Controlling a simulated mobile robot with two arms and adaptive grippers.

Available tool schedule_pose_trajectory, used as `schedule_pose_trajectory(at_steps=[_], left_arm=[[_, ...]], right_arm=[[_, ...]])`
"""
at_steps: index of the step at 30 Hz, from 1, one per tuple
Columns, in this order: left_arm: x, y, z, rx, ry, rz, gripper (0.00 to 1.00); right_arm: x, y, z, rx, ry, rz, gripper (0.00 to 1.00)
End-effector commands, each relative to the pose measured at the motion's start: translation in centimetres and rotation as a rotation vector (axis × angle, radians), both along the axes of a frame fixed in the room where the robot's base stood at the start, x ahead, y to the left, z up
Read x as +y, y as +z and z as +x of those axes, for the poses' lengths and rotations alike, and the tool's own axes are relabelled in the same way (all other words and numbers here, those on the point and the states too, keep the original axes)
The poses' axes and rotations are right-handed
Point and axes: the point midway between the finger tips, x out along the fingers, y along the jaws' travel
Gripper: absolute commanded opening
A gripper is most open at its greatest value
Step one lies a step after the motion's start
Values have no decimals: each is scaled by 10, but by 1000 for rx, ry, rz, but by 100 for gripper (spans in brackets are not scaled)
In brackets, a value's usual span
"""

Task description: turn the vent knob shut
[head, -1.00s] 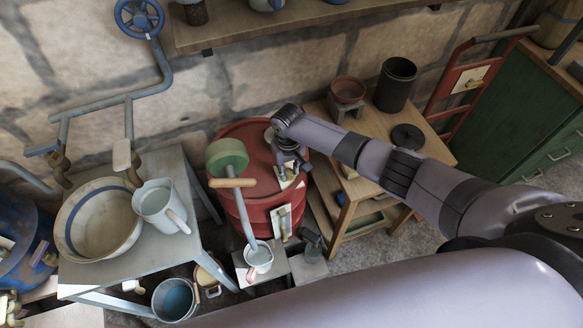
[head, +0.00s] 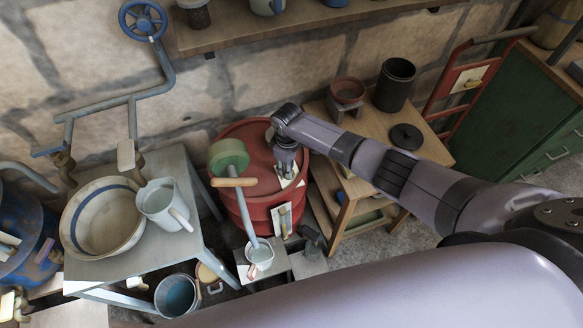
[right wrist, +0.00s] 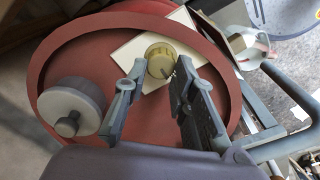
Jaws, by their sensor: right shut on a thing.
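The vent knob (right wrist: 160,62) is a small round yellow knob with a dark mark. It sits over a pale square plate (right wrist: 127,66) on the red drum's lid (right wrist: 75,45). My right gripper (right wrist: 160,68) is shut on the knob, with one finger at each side of it. In the head view my right gripper (head: 286,172) points down at the lid of the red drum (head: 247,213), and the knob is mostly hidden by it. My left gripper is not in view.
A grey cap (right wrist: 70,105) stands on the lid beside the gripper. A wooden bench (head: 375,140) is close on the right, and a metal table (head: 105,265) stands left.

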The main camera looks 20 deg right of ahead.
Motion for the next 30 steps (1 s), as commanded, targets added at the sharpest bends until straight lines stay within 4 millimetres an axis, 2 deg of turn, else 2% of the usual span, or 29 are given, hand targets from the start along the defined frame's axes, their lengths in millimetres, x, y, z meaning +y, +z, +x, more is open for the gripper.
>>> schedule_pose_trajectory(at_steps=[1, 18, 19, 28, 30], left_arm=[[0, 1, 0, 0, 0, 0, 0], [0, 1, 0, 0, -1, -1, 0], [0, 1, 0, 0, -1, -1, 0], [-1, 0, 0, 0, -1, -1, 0], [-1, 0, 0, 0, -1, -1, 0]], right_arm=[[15, 4, 0, -5, 25, 28, 0], [15, 1, -2, 0, 59, 24, 0], [15, 1, -3, 0, 59, 24, 25], [14, 0, -3, 3, 57, 22, 45], [12, 0, -3, 3, 56, 20, 45]])
